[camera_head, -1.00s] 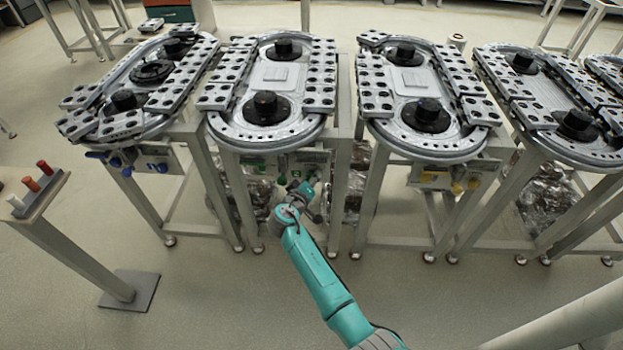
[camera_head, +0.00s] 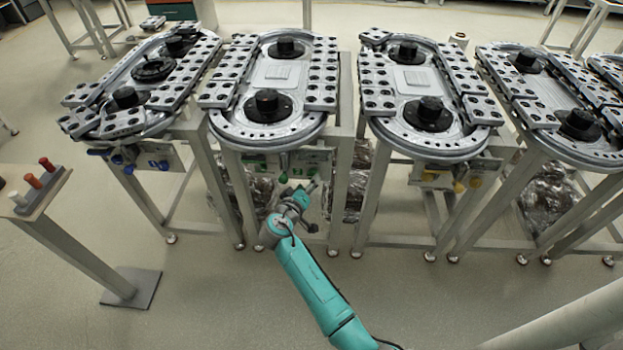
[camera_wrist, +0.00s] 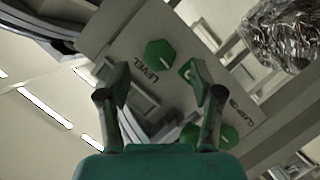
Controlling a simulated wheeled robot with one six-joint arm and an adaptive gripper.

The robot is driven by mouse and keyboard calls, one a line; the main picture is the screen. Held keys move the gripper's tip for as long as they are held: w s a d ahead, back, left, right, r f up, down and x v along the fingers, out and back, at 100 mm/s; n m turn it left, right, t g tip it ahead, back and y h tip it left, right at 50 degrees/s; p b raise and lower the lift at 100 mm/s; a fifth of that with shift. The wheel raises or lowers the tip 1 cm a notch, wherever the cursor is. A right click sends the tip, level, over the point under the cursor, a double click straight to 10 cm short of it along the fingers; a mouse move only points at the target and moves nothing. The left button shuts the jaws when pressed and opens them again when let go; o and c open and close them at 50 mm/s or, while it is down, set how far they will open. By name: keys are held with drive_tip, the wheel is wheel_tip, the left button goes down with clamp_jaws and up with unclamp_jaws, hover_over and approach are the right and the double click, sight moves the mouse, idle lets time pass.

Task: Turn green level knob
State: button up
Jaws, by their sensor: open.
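The green level knob (camera_wrist: 160,53) is on a grey panel (camera_wrist: 118,42) in the wrist view, with the word LEVEL printed beside it. My gripper (camera_wrist: 160,82) is open and empty. The knob shows beyond the gap between its fingertips, a little higher in the picture, with neither finger visibly on it. Another green knob (camera_wrist: 228,134) is lower right. In the head view my gripper (camera_head: 308,188) is just below the front panel (camera_head: 312,158) of the second ring-track table from the left.
Ring-track tables stand in a row; the left neighbour has blue knobs (camera_head: 129,168), the right one yellow knobs (camera_head: 459,186). Crumpled clear wrapping (camera_wrist: 285,32) is near the panel's right side. A post with coloured pegs (camera_head: 33,181) stands left. The floor in front is open.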

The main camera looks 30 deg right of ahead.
drive_tip(key=v, duration=0.7)
idle(0.3)
drive_tip(key=shift+f, duration=0.15)
drive_tip(key=s+a+f+n+t+y, duration=0.1)
drive_tip(key=s+a+f+y, duration=0.2)
drive_tip(key=s, duration=0.6)
drive_tip(key=s+a+f+n+t+y, duration=0.1)
drive_tip(key=s+f+n+y, duration=0.2)
drive_tip(key=s, duration=0.5)
drive_tip(key=s+a+f+y, duration=0.25)
drive_tip(key=s+f, duration=0.25)
drive_tip(key=s, duration=0.4)
drive_tip(key=s+a+r+m+t+y, duration=0.2)
drive_tip(key=s+a+r+t+y, duration=0.1)
drive_tip(key=s+r, duration=1.8)
drive_tip(key=shift+a+m+t, duration=0.2)
drive_tip(key=shift+m+t, duration=0.2)
